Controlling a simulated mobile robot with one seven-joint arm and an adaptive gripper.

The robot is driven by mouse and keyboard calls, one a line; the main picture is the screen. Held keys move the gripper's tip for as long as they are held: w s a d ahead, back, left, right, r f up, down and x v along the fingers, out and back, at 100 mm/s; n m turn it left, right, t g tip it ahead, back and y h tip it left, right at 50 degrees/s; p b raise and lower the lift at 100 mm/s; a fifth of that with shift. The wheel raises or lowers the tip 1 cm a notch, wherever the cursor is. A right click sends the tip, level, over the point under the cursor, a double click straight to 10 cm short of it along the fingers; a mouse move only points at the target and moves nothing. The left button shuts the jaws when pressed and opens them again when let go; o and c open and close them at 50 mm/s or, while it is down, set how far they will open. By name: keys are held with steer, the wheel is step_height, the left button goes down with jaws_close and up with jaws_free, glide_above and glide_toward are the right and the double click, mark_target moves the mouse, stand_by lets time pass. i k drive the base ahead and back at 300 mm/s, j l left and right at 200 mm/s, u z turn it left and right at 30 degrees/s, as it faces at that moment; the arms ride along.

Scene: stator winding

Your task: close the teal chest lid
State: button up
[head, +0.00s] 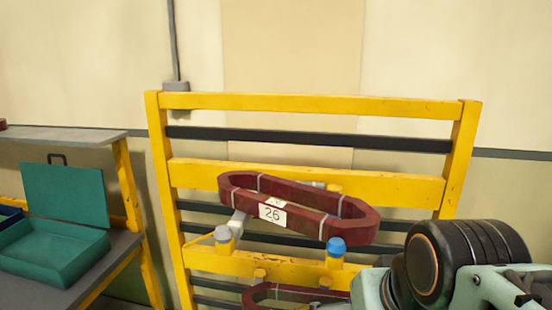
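The teal chest (54,250) stands on the grey bench at the left of the head view. Its lid (66,194) is open and raised, leaning back at the rear, with a dark handle (57,159) on its top edge. The chest's inside shows as teal and looks empty where visible. Its left end meets the picture's edge. My arm shows at the lower right, far from the chest. My gripper is not in view.
A yellow rack (300,101) stands in the middle, holding a dark red coil (341,205) labelled 26 and another coil below. A grey shelf (62,136) lies above and behind the chest. A blue bin (9,215) sits left of the lid.

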mark_target(77, 195)
steer(key=u, duration=1.5)
steer(key=z, duration=0.2)
steer(key=i+j+z, duration=0.15)
steer(key=j+z, duration=0.15)
steer(key=i+j+z, duration=0.15)
steer(key=j+z, duration=0.15)
steer(key=i+j+z, duration=0.1)
steer(key=j, duration=0.45)
steer(key=i+j+z, duration=0.1)
steer(key=j, duration=0.4)
steer(key=i+j+z, duration=0.1)
steer(key=j, duration=0.45)
